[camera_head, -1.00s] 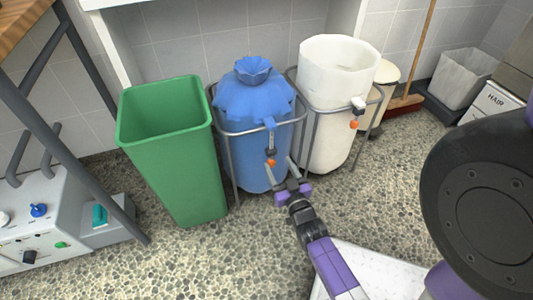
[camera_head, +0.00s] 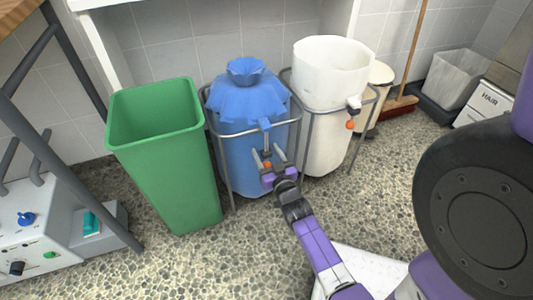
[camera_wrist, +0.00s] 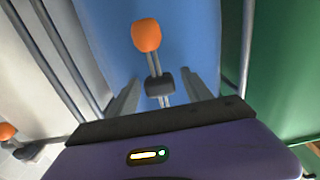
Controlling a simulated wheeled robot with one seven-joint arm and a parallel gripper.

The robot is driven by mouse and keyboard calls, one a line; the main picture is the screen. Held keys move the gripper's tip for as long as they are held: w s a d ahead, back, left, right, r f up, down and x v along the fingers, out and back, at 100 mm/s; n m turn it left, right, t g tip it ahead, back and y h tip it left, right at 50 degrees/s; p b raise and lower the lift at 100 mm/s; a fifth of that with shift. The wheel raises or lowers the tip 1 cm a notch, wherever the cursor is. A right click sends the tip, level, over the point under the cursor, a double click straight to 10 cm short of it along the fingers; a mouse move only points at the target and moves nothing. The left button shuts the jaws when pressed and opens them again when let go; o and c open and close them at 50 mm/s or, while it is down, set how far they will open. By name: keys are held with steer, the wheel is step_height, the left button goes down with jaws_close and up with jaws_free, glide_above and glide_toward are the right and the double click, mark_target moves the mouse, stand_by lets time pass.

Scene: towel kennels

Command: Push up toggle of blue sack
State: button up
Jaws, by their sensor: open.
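The blue sack (camera_head: 238,107) hangs gathered at its top in a grey wire frame. Its drawcord hangs down the front and ends in an orange ball (camera_head: 267,164). In the wrist view, the cord's two strands run from the orange ball (camera_wrist: 147,35) through a black toggle (camera_wrist: 159,84). My gripper (camera_head: 268,154) is open in front of the sack. In the wrist view its fingers (camera_wrist: 165,78) stand on either side of the toggle, with visible gaps. I cannot tell the depth between fingertips and toggle. In the head view the gripper partly hides the cord and toggle.
A green bin (camera_head: 165,150) stands close on the left of the blue sack. A white sack (camera_head: 325,120) with its own orange-ended cord hangs on the right. The sack frame's grey bars (camera_head: 228,170) flank my gripper. Pebbled floor (camera_head: 250,250) is open in front.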

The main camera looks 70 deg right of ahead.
jaws_close()
stand_by(1.3)
